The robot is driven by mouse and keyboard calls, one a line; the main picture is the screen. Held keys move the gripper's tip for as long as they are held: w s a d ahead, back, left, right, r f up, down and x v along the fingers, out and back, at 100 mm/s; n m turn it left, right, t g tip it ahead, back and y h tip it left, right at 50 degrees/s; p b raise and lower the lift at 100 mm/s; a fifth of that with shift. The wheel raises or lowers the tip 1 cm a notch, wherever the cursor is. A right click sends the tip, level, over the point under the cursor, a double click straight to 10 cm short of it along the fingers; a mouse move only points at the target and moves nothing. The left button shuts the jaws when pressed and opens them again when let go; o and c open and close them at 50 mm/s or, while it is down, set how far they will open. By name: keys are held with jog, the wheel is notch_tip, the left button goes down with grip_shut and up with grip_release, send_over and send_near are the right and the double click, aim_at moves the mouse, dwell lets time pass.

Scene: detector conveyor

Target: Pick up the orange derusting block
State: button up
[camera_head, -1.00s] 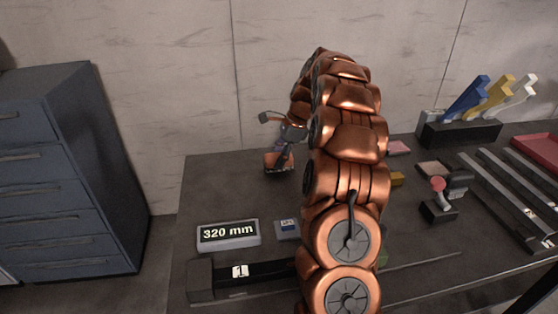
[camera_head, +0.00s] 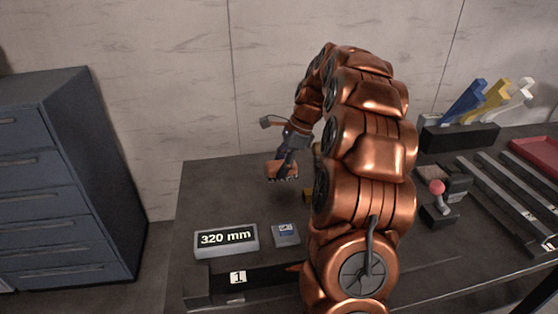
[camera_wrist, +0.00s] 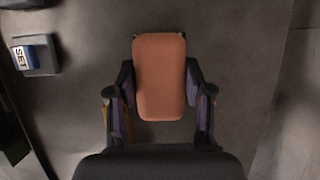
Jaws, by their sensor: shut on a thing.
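The orange derusting block (camera_head: 283,170) is at the end of my arm in the head view, near the back left of the dark table. It fills the middle of the wrist view as a rounded orange block (camera_wrist: 159,70). My gripper (camera_wrist: 159,82) has one finger against each long side of the block and is shut on it. In the head view my gripper (camera_head: 286,161) shows small, with the block at its tips. I cannot tell whether the block touches the table or hangs slightly above it.
A "320 mm" display (camera_head: 226,239) and a small blue-labelled box (camera_head: 285,233) stand at the table's front left. A black bar marked 1 (camera_head: 255,276) lies before them. A red-knobbed device (camera_head: 437,200) stands right of my arm. Blue drawers (camera_head: 60,190) stand left of the table.

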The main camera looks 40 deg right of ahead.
jog(key=s+a, duration=0.1)
jog(key=s, duration=0.2)
jog(key=s+a, duration=0.1)
jog(key=s, duration=0.2)
jog(key=s+a+r, duration=0.1)
jog(key=s+a, duration=0.1)
jog(key=s, duration=0.1)
jog(key=shift+s+b, duration=0.1)
jog(key=shift+b, duration=0.3)
jog(key=shift+a, duration=0.1)
jog(key=o, duration=0.6)
jog(key=c, duration=0.4)
